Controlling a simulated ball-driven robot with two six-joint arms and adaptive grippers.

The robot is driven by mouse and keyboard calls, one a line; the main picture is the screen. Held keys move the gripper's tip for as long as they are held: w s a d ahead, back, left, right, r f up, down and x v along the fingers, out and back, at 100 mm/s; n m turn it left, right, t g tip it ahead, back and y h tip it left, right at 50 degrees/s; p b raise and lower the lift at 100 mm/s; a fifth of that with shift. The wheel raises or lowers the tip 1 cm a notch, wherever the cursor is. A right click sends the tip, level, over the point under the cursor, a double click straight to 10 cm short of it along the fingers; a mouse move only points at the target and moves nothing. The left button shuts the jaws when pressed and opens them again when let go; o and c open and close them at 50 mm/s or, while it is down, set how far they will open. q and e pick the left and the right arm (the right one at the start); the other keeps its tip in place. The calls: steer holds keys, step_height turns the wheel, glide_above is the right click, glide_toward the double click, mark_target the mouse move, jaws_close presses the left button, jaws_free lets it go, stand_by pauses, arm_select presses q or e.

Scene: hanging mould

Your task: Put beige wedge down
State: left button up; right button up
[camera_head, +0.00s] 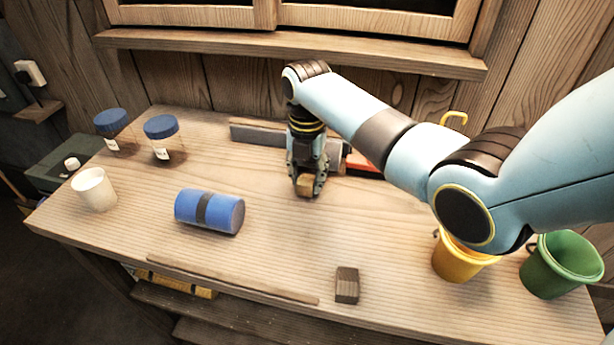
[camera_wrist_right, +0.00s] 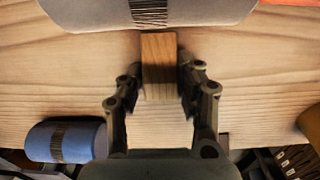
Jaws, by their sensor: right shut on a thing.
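The beige wedge (camera_head: 306,186) is a small light wooden block between the fingertips of my right gripper (camera_head: 308,184), near the back middle of the bench. In the right wrist view the wedge (camera_wrist_right: 159,68) sits between the two fingers of the right gripper (camera_wrist_right: 160,85), which are shut on it. It is at or just above the bench top (camera_head: 270,265); I cannot tell if it touches. My left gripper is in neither view.
A blue cylinder with a dark band (camera_head: 222,211) lies left of the gripper. A dark block (camera_head: 347,285) and a thin wooden strip (camera_head: 230,280) are in front. A white cup (camera_head: 94,190), two blue-lidded jars (camera_head: 162,140), a yellow bucket (camera_head: 458,262) and a green bucket (camera_head: 562,266) stand at the sides.

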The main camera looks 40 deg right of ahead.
mark_target(307, 178)
steer(key=shift+f, duration=0.3)
steer(key=shift+f, duration=0.15)
steer(key=o, duration=1)
step_height(307, 178, up, 12)
steer(key=shift+r, duration=0.2)
